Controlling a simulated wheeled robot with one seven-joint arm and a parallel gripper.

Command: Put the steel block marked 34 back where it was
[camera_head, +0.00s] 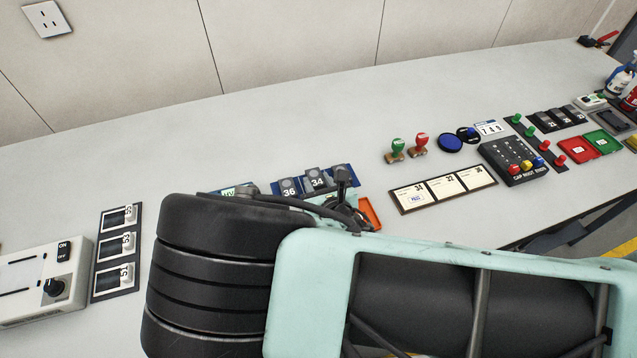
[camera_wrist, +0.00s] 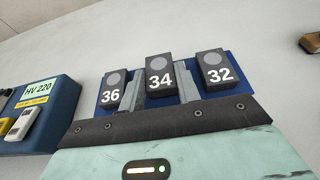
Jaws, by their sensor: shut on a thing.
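The dark steel block marked 34 (camera_wrist: 160,75) has a grey disc on its face and stands between the blocks marked 36 (camera_wrist: 111,88) and 32 (camera_wrist: 215,70). All are over a blue rack (camera_wrist: 238,82). My gripper (camera_wrist: 161,88) has its grey fingers on either side of block 34 and is shut on it. Whether the block's underside touches the rack is hidden. In the head view, block 34 (camera_head: 317,181) shows above my arm, in line with its neighbours; my arm hides the rack's lower part.
A blue box labelled HV 220 (camera_wrist: 40,110) stands left of the rack. An orange tray (camera_head: 370,212) lies just right of it, partly hidden. A card holder (camera_head: 443,189) and two stamps (camera_head: 408,147) are farther right. The bench behind the rack is clear.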

